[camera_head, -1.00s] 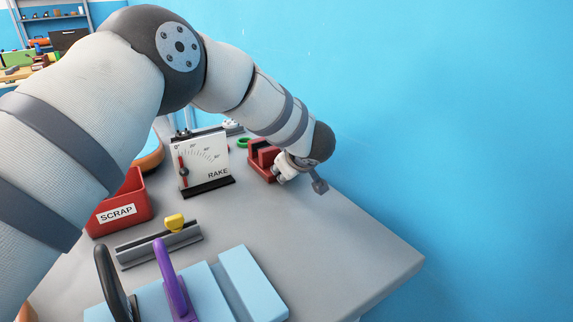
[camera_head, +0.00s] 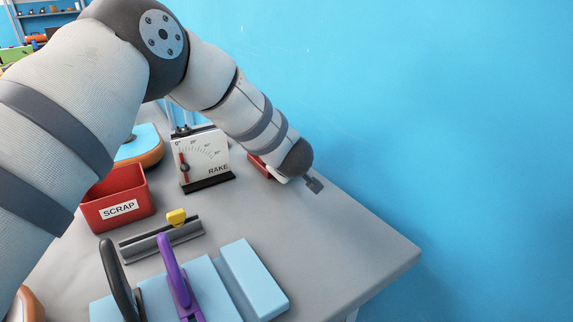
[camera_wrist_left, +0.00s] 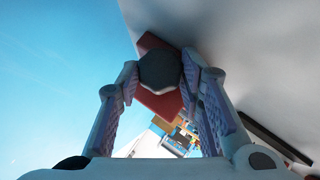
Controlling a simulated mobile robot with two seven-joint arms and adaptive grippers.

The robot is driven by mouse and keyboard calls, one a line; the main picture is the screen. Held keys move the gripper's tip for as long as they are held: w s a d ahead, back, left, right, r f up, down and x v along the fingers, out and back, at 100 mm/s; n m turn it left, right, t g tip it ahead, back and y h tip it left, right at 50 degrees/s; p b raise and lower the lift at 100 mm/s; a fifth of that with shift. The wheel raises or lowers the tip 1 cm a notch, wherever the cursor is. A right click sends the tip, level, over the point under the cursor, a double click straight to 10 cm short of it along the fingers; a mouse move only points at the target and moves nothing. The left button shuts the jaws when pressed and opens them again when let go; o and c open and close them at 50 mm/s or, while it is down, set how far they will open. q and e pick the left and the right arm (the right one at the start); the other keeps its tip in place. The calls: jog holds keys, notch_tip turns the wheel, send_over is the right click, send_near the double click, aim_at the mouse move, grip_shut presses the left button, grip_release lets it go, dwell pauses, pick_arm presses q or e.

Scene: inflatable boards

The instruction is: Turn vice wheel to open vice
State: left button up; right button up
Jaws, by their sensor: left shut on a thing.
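The red vice (camera_head: 262,168) sits on the grey table near its far right edge, mostly hidden behind my left arm in the head view. In the left wrist view the red vice body (camera_wrist_left: 160,102) shows behind a dark rounded knob, the vice wheel (camera_wrist_left: 160,70). My left gripper (camera_wrist_left: 160,75) has its two fingers on either side of the wheel and is shut on it. My right gripper is not in view.
A RAKE gauge (camera_head: 201,158) stands left of the vice. The table's right front is clear; a blue wall stands beyond.

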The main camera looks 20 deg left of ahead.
pick_arm(q)
jog(key=o, duration=1.2)
jog(key=shift+c, duration=0.2)
jog(key=shift+f, duration=0.1)
jog(key=v, duration=0.8)
